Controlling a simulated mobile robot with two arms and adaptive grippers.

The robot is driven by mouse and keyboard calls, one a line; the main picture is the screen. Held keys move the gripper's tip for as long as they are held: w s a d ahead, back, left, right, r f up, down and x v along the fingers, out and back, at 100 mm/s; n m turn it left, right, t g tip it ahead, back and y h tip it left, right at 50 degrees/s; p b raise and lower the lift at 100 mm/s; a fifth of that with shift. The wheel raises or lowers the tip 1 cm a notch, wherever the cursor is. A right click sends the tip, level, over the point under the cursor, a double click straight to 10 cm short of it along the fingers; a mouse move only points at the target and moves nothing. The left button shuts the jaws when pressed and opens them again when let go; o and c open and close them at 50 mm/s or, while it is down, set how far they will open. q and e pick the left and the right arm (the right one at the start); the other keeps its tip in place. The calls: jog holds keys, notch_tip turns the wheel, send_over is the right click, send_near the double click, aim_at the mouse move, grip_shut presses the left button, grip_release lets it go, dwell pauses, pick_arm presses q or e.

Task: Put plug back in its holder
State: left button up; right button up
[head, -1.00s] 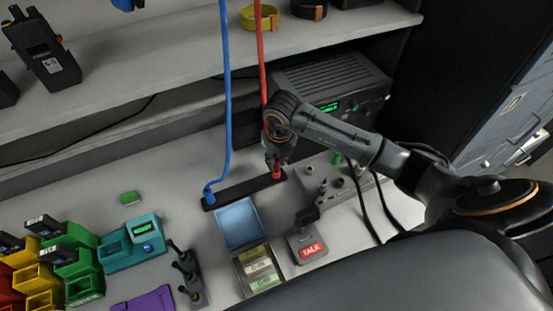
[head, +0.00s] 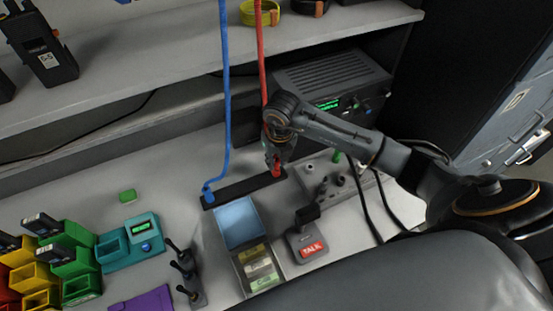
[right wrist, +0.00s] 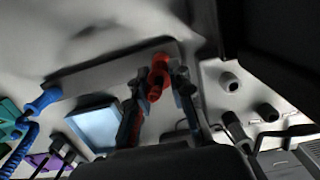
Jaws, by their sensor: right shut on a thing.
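My right gripper (head: 276,166) is shut on the red plug (head: 277,172), whose red cord runs up past the shelf. The plug is at the right end of the black strip-shaped holder (head: 240,189). The gripper covers part of it, so I cannot tell whether it is seated. In the right wrist view, the red plug (right wrist: 158,74) shows between the two fingers of the right gripper (right wrist: 160,88). The blue plug (head: 208,194) stands at the holder's left end and also shows in the right wrist view (right wrist: 42,100). My left gripper is not in view.
A grey socket box (head: 330,179) with knobs is right of the holder, with a radio unit (head: 335,90) behind. A light blue tray (head: 239,222) and a TALK switch box (head: 308,246) lie in front. The blue cord (head: 226,100) hangs left of my gripper.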

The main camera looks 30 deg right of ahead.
jog(key=shift+f+b, duration=0.65)
jog(key=shift+b, duration=0.05)
dwell(0.7)
dwell(0.4)
jog(key=o, duration=1)
jog(key=shift+r+p, duration=2.8)
jog(key=shift+r, duration=1.25)
jog(key=shift+f, duration=0.1)
